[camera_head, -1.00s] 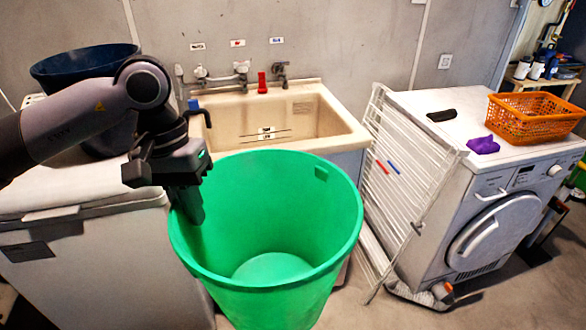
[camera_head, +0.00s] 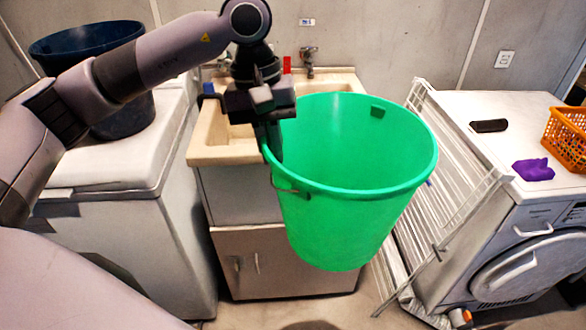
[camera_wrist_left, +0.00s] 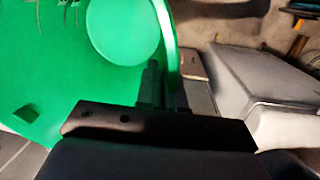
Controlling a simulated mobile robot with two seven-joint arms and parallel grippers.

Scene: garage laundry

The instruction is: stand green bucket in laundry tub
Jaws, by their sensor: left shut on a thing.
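The green bucket (camera_head: 345,215) is held upright in the air in front of the laundry tub (camera_head: 218,143), covering the right part of the tub in the head view. My left gripper (camera_head: 270,140) is shut on the left side of the bucket's rim, one finger inside the wall. In the left wrist view, the gripper (camera_wrist_left: 165,95) pinches the rim, and the bucket's round bottom (camera_wrist_left: 122,30) shows beside it. The tub is cream-coloured, on a cabinet (camera_head: 290,265); its left basin part and front left corner are visible. My right gripper is not in view.
A white chest (camera_head: 130,170) with a dark blue tub (camera_head: 120,110) on it stands at the left. A white drying rack (camera_head: 450,215) leans by the washing machine (camera_head: 530,260) at the right. A purple cloth (camera_head: 533,170), a dark object (camera_head: 488,126) and an orange basket (camera_head: 568,135) lie on the machine.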

